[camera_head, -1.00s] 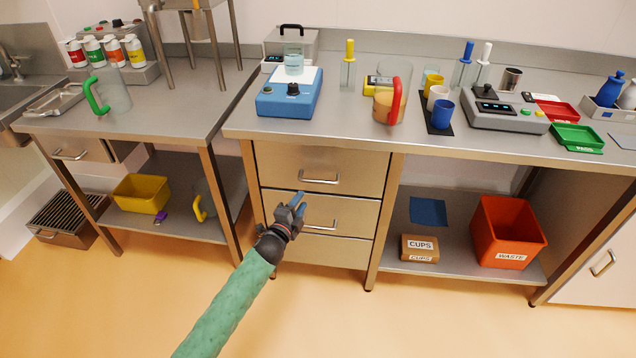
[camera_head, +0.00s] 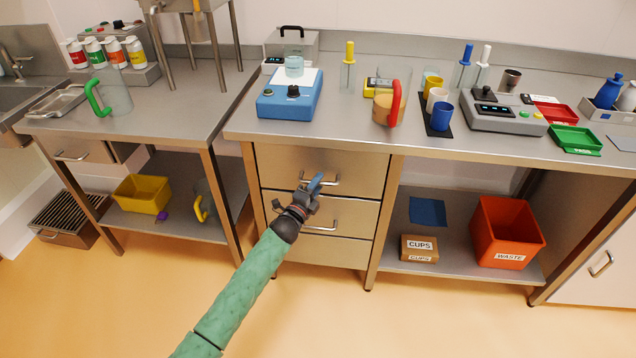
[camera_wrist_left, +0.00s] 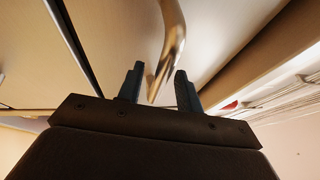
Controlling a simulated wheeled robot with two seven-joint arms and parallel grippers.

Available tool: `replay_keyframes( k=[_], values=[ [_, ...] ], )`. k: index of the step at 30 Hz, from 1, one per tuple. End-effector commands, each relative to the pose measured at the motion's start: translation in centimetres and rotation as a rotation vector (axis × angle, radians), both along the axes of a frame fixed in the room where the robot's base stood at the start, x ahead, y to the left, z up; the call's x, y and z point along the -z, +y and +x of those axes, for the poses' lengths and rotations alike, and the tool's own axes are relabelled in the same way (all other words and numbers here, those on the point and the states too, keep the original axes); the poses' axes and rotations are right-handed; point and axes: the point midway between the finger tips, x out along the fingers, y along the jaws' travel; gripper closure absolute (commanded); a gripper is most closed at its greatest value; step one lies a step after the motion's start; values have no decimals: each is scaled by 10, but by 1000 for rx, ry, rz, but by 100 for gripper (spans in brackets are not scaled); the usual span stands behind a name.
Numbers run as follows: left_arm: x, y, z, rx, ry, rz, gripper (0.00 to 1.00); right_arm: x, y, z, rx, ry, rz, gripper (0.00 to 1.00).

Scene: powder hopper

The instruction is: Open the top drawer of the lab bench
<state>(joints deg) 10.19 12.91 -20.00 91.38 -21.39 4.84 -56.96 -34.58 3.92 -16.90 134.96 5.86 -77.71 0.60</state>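The top drawer (camera_head: 285,165) of the lab bench is flush with the bench front. Its metal bar handle (camera_head: 334,182) is partly hidden by my left gripper (camera_head: 315,180). In the left wrist view the handle (camera_wrist_left: 172,45) comes down between the two dark fingers of my left gripper (camera_wrist_left: 158,88). The fingers are spread, with a gap on both sides of the bar, so the gripper is open around or just in front of the handle. How deep the bar sits between the fingers is hard to tell. My right gripper is not in view.
Two more drawers sit below, the middle one with a handle (camera_head: 322,228). The benchtop (camera_head: 340,140) above holds a blue stirrer (camera_head: 285,103), a red-handled jug (camera_head: 396,103) and cups. An orange waste bin (camera_head: 505,232) stands on the lower shelf at right. The floor in front is clear.

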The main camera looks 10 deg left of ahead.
Motion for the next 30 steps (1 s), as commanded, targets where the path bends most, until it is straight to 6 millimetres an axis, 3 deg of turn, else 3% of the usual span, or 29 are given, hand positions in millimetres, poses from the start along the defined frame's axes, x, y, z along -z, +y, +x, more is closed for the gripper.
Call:
replay_keyframes(
  k=[11, 15, 17, 25, 30],
  values=[
    [0, -2, 5, 0, 1, -1, 64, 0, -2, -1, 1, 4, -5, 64],
    [-1, -2, 5, 0, 1, -1, 92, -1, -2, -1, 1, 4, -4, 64],
    [-1, -2, 5, 0, 1, -1, 100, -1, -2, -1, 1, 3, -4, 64],
    [0, -2, 2, 0, 1, -1, 100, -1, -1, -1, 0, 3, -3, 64],
    [0, -2, -12, 0, 3, -1, 100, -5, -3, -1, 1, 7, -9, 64]
  ],
)
